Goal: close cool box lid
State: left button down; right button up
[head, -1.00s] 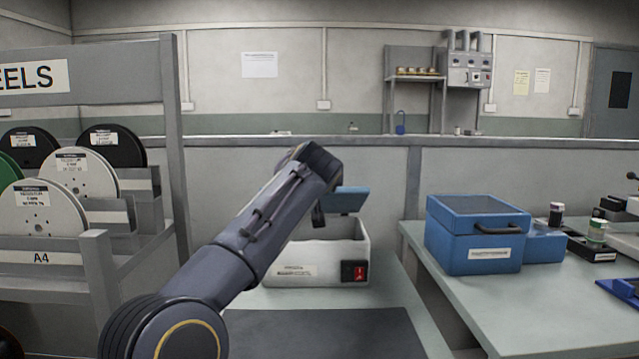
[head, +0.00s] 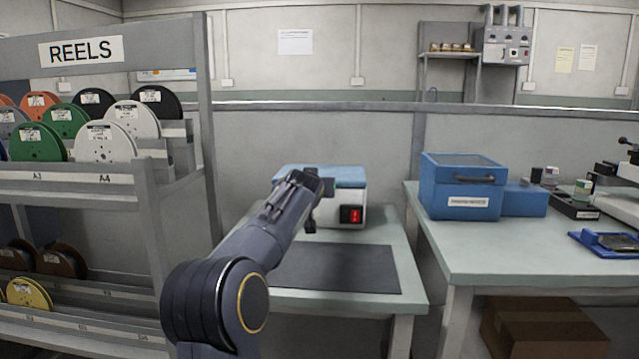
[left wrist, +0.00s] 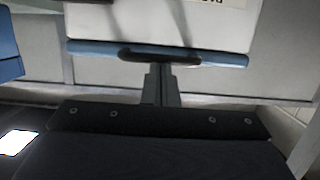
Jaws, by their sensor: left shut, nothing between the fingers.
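The cool box (head: 330,215) is a white box with a red switch, at the back of the middle bench in the head view. Its blue lid (head: 345,178) lies flat across the top and looks closed; my arm hides the left part. My right gripper is not in view.
A dark mat (head: 340,268) lies on the bench (head: 405,300) in front of the box. A reel rack (head: 100,180) stands close on the left. A blue case (head: 462,190) and small tools stand on the right bench. A low wall (head: 350,140) runs behind.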

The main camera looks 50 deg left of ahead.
pick_arm(q)
jog(key=shift+a+f, duration=0.1)
jog(key=shift+f, duration=0.95)
notch_tip(320, 180, up, 6)
jog(key=p, duration=0.4)
jog(key=s+d+f+b, duration=0.5)
jog(key=s+d, duration=0.1)
jog(key=s, duration=0.1)
jog(key=shift+s+f+b, duration=0.15)
jog(key=shift+b, duration=0.2)
jog(key=shift+d, duration=0.15)
